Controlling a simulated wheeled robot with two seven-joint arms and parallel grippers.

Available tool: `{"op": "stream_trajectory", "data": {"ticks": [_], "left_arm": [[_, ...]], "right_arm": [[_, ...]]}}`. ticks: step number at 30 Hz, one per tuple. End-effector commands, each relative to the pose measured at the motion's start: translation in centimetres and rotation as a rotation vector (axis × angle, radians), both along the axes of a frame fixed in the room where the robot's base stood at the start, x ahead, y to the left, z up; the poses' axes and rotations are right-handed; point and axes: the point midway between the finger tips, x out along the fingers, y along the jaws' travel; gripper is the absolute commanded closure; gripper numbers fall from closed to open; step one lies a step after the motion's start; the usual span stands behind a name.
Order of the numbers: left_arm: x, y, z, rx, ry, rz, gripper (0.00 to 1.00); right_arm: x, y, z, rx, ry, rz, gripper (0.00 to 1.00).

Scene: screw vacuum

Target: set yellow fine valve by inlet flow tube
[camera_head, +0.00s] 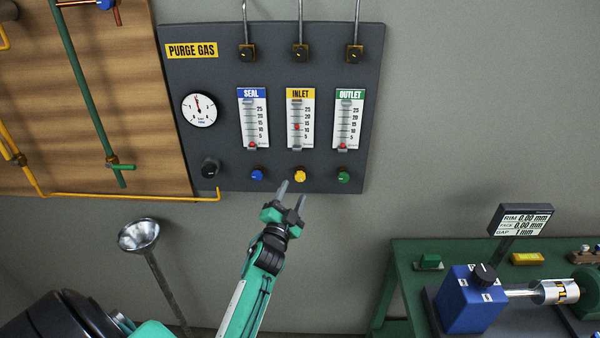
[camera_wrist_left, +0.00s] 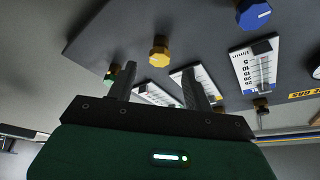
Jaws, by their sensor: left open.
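The yellow fine valve (camera_head: 300,176) is a small knob below the inlet flow tube (camera_head: 300,118), whose red float sits a little above the 10 mark, near 15. My left gripper (camera_head: 292,192) is open and empty, just below the yellow knob and apart from it. In the left wrist view the yellow knob (camera_wrist_left: 159,51) shows beyond the fingers (camera_wrist_left: 163,80), above the gap between them. The blue knob (camera_head: 257,174) is left of it and the green knob (camera_head: 343,175) right of it. My right gripper is not in view.
The purge gas panel (camera_head: 222,60) also carries a gauge (camera_head: 199,109), a black knob (camera_head: 210,168), a seal tube (camera_head: 253,118) and an outlet tube (camera_head: 348,118), both with floats at the bottom. A funnel (camera_head: 139,234) stands lower left; a green bench (camera_head: 400,285) is lower right.

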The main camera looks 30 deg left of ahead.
Motion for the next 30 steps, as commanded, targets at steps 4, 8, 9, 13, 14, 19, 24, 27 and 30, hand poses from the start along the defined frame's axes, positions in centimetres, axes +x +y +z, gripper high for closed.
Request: {"op": "stream_trajectory", "data": {"ticks": [4,8,9,13,14,19,24,27,30], "left_arm": [[2.7,0.7,1.1,-0.001,0.0,0.0,0.48],[4.6,1.2,1.6,-0.001,0.0,0.0,0.48],[5.1,1.3,1.7,-0.002,0.0,-0.001,0.48],[6.2,1.7,1.9,-0.001,0.0,0.0,0.48],[6.4,1.7,1.9,-0.001,0.0,0.0,0.48],[6.8,1.8,1.9,0.0,0.001,0.0,0.48],[6.8,1.8,1.9,0.0,0.001,-0.001,0.48],[6.8,1.8,1.9,-0.001,0.001,-0.001,0.58],[6.8,1.8,1.9,-0.001,0.001,-0.001,0.78]], "right_arm": [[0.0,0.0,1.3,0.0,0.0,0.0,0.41],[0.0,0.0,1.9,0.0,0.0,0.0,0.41],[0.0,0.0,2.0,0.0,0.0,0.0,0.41],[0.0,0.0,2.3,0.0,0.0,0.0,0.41],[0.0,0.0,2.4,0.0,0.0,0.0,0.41],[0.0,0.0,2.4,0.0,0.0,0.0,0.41],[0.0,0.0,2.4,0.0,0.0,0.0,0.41],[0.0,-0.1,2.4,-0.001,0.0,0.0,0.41],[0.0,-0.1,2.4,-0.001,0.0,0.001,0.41]]}}
